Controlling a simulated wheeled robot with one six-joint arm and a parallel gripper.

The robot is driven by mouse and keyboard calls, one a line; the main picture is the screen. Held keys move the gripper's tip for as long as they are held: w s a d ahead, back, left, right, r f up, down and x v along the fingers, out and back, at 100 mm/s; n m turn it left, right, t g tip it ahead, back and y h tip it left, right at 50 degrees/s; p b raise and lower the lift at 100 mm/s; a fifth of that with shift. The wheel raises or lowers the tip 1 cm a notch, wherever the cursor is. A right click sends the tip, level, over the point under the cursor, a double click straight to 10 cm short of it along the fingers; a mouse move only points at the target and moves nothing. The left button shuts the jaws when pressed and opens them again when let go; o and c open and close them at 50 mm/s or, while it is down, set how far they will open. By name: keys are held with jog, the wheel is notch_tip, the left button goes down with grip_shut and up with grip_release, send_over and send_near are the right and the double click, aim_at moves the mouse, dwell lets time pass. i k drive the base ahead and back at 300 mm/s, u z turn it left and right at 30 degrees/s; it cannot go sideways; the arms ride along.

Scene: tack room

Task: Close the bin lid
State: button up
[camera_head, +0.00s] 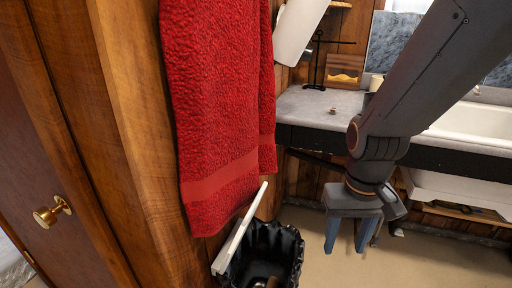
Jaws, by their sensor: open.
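The bin (292,248) stands on the floor at the bottom centre, lined with a black bag and partly cut off by the frame's lower edge. Its white lid (238,232) stands raised, seen nearly edge-on, at the bin's left side beside the wooden cabinet. The bin's mouth is uncovered, and something small and pale shows inside. My gripper (348,243) points down to the right of the bin, apart from it and from the lid. Its blue-grey fingers are spread with nothing between them.
A red towel (220,100) hangs just above the lid. A wooden cabinet door with a brass knob (52,212) is on the left. A grey counter (310,108) with a white sink (470,125) lies behind my arm. Bare floor surrounds the gripper.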

aim_at(245, 222)
jog(key=u, duration=0.65)
jog(key=k, duration=1.45)
jog(key=z, duration=0.65)
